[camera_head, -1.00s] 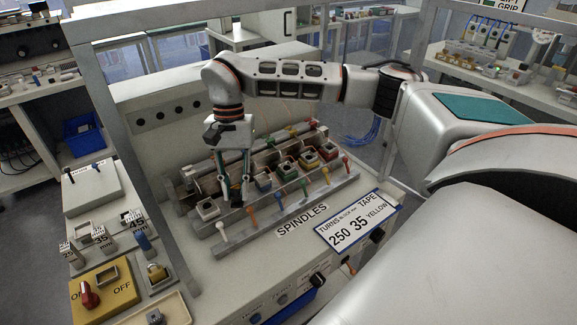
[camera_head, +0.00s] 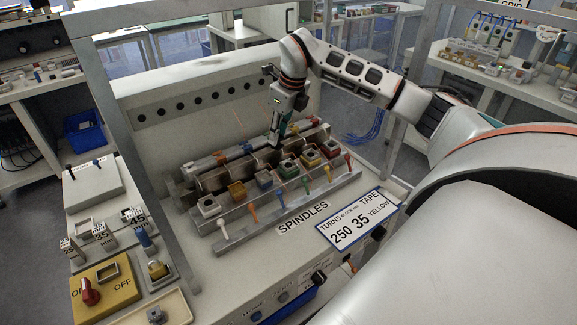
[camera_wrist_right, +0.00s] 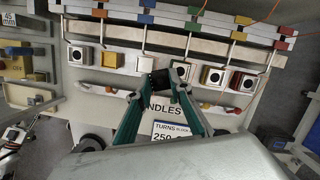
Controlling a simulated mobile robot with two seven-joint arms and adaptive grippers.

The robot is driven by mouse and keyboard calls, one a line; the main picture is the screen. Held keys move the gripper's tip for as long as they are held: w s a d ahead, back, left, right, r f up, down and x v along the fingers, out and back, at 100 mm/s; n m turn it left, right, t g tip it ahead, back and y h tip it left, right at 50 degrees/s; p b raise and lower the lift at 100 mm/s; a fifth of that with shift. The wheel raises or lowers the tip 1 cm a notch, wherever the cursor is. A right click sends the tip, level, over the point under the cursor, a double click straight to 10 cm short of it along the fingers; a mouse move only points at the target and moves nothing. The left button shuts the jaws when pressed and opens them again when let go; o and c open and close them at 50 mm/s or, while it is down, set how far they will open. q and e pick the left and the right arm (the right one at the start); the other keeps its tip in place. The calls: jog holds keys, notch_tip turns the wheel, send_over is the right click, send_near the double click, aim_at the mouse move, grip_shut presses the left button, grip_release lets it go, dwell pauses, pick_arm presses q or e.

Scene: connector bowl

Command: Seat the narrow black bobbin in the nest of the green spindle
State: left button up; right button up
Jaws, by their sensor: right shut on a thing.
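My right gripper (camera_wrist_right: 158,88) is shut on a small black bobbin (camera_wrist_right: 160,79), held between its green fingertips. In the head view the gripper (camera_head: 275,142) points down above the spindle row, behind the blue and green nests; the bobbin cannot be made out clearly there. The green spindle's nest (camera_head: 288,166) is a square block with an opening, between the blue and yellow ones. In the wrist view this nest (camera_wrist_right: 181,68) is just right of the bobbin, partly covered by a fingertip. The bobbin is apart from the nest's opening. My left gripper is out of view.
White (camera_head: 208,206), orange (camera_head: 237,190), blue (camera_head: 263,181), yellow (camera_head: 310,157) and red (camera_head: 329,149) nests share the row. Coloured levers stand along the front rail (camera_head: 290,213). A back rail (camera_head: 215,162) and metal arms lie behind. A yellow switch plate (camera_head: 107,292) is at left.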

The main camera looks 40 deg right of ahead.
jog(key=d+f+m, duration=0.2)
jog(key=d+f+m+h, duration=0.1)
jog(key=d+f+m, duration=0.1)
jog(key=f, duration=0.1)
jog(key=shift+w+d, duration=0.1)
jog(key=shift+d, duration=0.1)
jog(key=shift+f+p, duration=0.3)
jog(key=shift+f, duration=2)
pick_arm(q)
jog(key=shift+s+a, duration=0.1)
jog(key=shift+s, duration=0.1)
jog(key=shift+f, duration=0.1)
pick_arm(e)
jog(key=o, duration=0.9)
jog(key=shift+f, duration=0.1)
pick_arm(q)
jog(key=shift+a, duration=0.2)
